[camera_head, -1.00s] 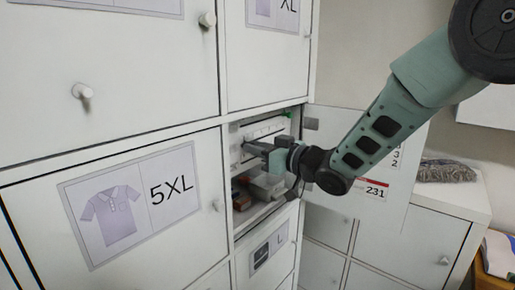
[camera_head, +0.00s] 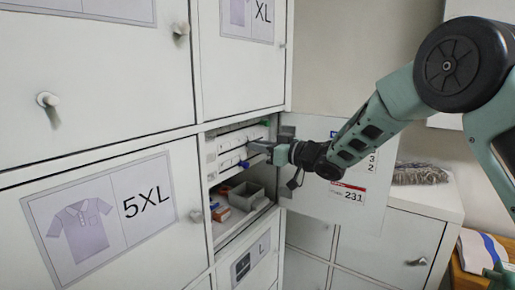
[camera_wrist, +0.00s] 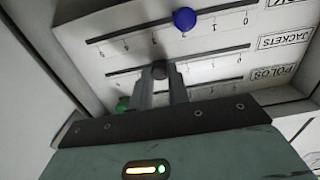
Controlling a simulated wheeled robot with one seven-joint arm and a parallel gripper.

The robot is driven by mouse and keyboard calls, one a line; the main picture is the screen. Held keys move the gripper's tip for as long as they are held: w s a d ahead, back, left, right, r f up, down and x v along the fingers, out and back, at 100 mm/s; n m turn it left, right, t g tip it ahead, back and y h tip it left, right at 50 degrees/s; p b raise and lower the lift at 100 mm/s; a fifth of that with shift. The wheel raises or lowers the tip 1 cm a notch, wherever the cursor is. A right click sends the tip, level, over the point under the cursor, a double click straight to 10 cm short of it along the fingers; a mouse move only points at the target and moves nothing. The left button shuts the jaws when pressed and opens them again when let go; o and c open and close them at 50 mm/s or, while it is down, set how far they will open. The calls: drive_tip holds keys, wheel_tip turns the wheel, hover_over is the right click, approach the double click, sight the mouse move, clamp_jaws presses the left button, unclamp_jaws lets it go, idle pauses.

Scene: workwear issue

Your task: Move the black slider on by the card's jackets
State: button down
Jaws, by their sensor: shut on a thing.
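The black slider (camera_wrist: 159,70) is a dark round knob on the middle slot in the wrist view, level with the JACKETS label (camera_wrist: 284,38). My gripper (camera_wrist: 161,76) is shut on it, one finger on each side. In the head view my gripper (camera_head: 260,148) reaches into the open compartment and hides the black slider. The white slider board (camera_head: 231,146) stands inside that compartment.
A blue knob (camera_wrist: 184,19) sits on the slot above, a green knob (camera_wrist: 123,104) near my left finger. Below the board are a grey bin (camera_head: 246,195) and small red boxes (camera_head: 222,213). The open door (camera_head: 318,195) stands right of my gripper.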

drive_tip(key=c, duration=1.3)
unclamp_jaws()
drive_tip(key=b+v, duration=0.6)
drive_tip(key=v, duration=1.1)
drive_tip(key=shift+s+d, duration=0.15)
